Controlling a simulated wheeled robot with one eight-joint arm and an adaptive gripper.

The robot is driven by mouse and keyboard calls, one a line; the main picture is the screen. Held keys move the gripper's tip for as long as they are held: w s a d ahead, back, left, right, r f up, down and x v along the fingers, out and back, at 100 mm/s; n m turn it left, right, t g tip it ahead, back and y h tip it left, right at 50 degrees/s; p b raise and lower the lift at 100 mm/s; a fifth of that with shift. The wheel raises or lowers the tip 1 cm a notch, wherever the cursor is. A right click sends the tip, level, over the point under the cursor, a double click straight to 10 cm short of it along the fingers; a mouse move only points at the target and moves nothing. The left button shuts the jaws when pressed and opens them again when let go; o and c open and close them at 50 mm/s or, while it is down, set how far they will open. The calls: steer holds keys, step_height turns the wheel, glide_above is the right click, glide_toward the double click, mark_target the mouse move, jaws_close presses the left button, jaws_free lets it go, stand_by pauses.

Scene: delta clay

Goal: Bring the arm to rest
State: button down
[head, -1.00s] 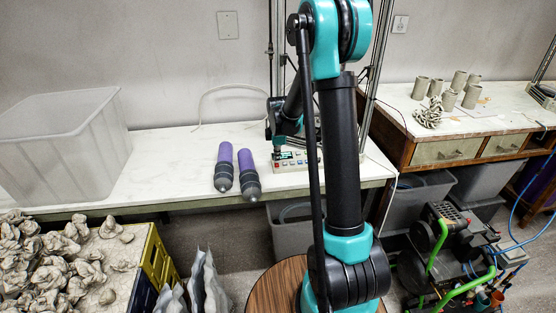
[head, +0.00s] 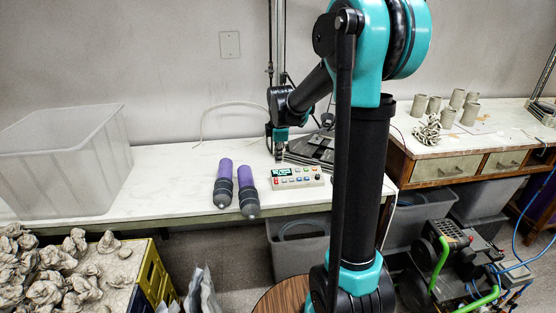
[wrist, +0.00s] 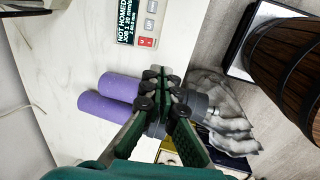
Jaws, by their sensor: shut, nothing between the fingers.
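My arm rises in the middle of the head view and bends over the white bench (head: 180,165). My gripper (head: 279,158) hangs from it, pointing down, above the bench at the upper left edge of a control box (head: 297,177). In the wrist view my gripper (wrist: 160,72) has its fingertips together with nothing between them. Two purple cylinders with dark tapered ends, the left one (head: 223,183) and the right one (head: 247,190), lie to the left of the box. In the wrist view the fingers cover part of the cylinders.
A translucent bin (head: 65,165) stands on the bench's left. A yellow-sided crate (head: 155,280) of clay lumps is at lower left. A machine bed (head: 318,148) sits behind the box. A wooden barrel (wrist: 285,70) stands in front of the bench. Grey cups (head: 470,115) stand on the right table.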

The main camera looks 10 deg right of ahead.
steer(key=s+d+f+m, duration=0.2)
steer(key=s+m, duration=0.4)
steer(key=s, duration=0.3)
steer(key=s+d+f+m+t, duration=0.1)
steer(key=s+f+m, duration=0.2)
steer(key=s+m, duration=0.3)
steer(key=s+d+f+m+t, duration=0.1)
steer(key=s+m, duration=0.5)
steer(key=s, duration=0.6)
step_height(320, 180, down, 3)
steer(key=shift+d+r, duration=0.15)
steer(key=shift+d, duration=0.7)
